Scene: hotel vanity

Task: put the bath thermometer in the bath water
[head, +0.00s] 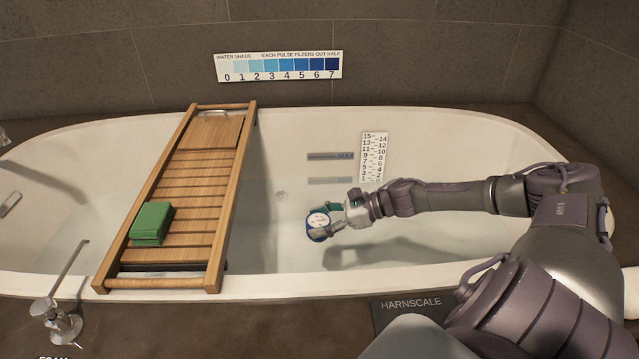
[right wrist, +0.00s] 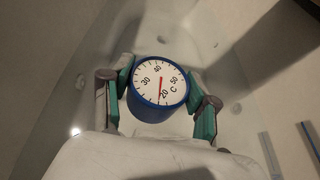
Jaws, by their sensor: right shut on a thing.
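The bath thermometer (head: 318,224) is a round blue-rimmed dial with a white face and a red needle. In the right wrist view the right gripper (right wrist: 160,95) has a finger on either side of the dial. Whether the thermometer touches any water is unclear. My left gripper is not in view.
A wooden bath tray (head: 190,190) with a green block (head: 151,223) spans the tub on the left. A depth scale (head: 374,158) and a MAX mark (head: 330,157) are on the far inner wall. A water shade chart (head: 279,67) hangs above.

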